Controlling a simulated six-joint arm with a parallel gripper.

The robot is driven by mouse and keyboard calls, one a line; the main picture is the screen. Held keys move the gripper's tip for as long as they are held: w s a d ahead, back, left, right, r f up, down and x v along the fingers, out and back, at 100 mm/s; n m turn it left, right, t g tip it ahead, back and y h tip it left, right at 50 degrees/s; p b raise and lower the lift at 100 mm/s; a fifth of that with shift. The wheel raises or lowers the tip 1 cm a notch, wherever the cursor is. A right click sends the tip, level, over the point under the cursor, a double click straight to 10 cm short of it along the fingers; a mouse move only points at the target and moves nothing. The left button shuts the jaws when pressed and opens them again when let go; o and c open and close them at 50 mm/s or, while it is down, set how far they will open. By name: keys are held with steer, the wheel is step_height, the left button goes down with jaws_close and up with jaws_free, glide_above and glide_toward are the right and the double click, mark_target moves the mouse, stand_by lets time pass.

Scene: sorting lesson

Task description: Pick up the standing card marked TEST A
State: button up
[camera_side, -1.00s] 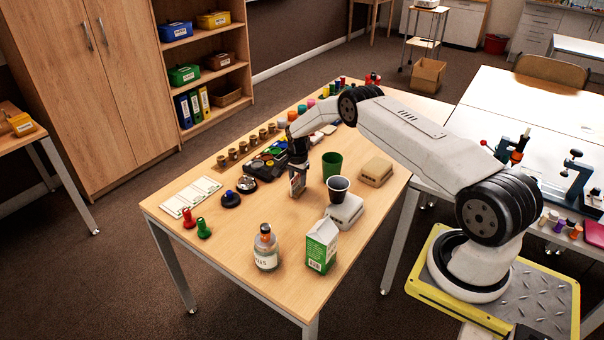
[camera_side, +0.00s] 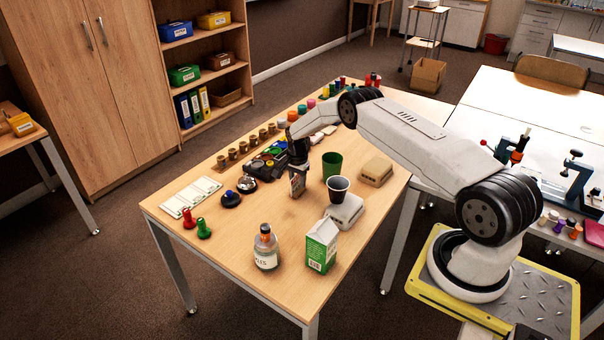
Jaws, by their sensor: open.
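A small upright card (camera_side: 297,185) stands on the wooden table near its middle. Its print is too small to read, so I cannot tell whether it is marked TEST A. My gripper (camera_side: 298,171) is open and points down right at the card. The jaws hide the card's upper part. I cannot tell whether they touch it.
A green cup (camera_side: 332,163), a dark cup (camera_side: 338,188) on a grey block, and a tan block (camera_side: 376,171) stand close on the right. A bottle (camera_side: 266,248) and a green-and-white carton (camera_side: 320,246) stand in front. Black-based pieces (camera_side: 231,199) lie left. Bare tabletop lies front left.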

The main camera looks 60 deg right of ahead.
jaws_close()
steer(key=shift+r, duration=0.1)
stand_by(0.4)
steer(key=shift+r, duration=5.15)
